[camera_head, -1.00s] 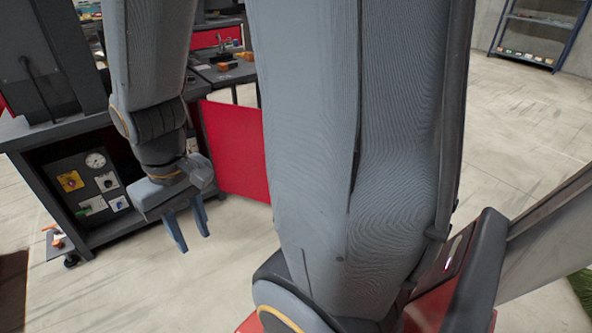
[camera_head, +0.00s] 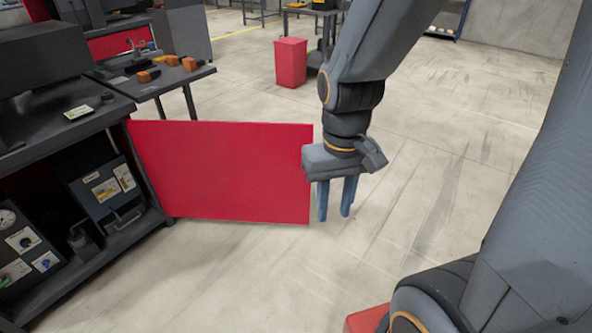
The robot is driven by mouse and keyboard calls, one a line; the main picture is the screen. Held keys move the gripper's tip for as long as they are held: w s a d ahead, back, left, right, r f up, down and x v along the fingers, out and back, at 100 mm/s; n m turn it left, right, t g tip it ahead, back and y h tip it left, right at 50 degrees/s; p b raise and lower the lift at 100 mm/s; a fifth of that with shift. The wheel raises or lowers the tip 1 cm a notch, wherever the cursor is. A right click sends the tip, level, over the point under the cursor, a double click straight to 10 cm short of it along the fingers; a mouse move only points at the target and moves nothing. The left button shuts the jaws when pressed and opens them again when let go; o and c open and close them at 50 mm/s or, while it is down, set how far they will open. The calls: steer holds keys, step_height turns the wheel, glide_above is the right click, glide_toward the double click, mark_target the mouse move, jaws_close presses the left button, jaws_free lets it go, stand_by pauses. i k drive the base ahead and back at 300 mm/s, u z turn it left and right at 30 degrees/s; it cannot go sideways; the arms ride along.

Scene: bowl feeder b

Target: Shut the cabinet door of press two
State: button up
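The red cabinet door (camera_head: 225,172) stands wide open in the middle left of the view. Its hinge side is at the right end of the dark cabinet (camera_head: 150,222), and its free edge points to the right. My gripper (camera_head: 336,217) hangs with its fingers down at the door's free edge. Its body overlaps that edge in the picture; I cannot tell whether it touches. The two blue fingers are apart with nothing between them.
The open cabinet holds a blue-grey box (camera_head: 108,195) and a panel with a gauge (camera_head: 25,240). A side table (camera_head: 165,82) with orange parts stands behind the door. A red bin (camera_head: 291,62) stands farther back. The floor right of my gripper is clear.

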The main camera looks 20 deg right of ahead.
mark_target(220, 170)
steer(key=z, duration=1.05)
steer(key=i, duration=4.7)
steer(key=u, duration=4.4)
steer(key=i, duration=0.45)
steer(key=z, duration=0.05)
